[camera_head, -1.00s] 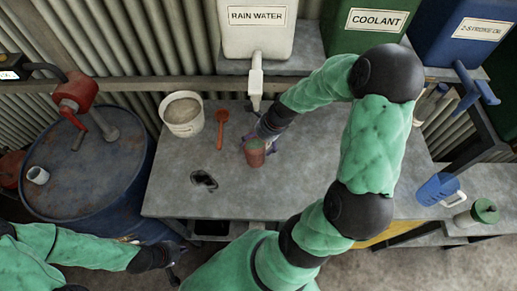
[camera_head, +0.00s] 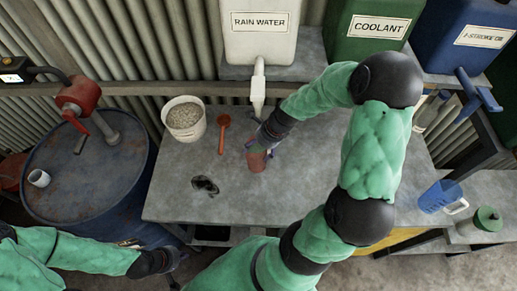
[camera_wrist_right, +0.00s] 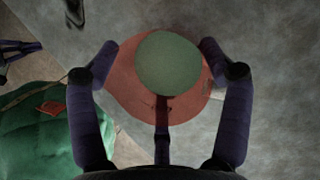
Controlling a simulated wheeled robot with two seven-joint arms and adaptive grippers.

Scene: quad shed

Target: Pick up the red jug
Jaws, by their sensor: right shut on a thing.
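The red jug (camera_head: 257,162) stands on the grey workbench (camera_head: 300,190), below the spout of the rain water container. My right gripper (camera_head: 262,147) is at its upper part and shut on it. In the right wrist view the red jug (camera_wrist_right: 125,95) is a round red shape with a green disc in its middle, seen from above. The right gripper's fingers (camera_wrist_right: 160,75) lie on both sides of it, with a third finger at the lower middle. I cannot tell if the jug touches the bench. My left gripper (camera_head: 173,262) hangs left of the bench front; its opening is unclear.
A white bucket (camera_head: 184,120) and a red-orange scoop (camera_head: 222,135) are left of the jug. The rain water container (camera_head: 258,45) overhangs behind, its spout (camera_head: 258,95) close to my right wrist. A blue drum (camera_head: 85,190) stands left; a blue jug (camera_head: 437,197) is right.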

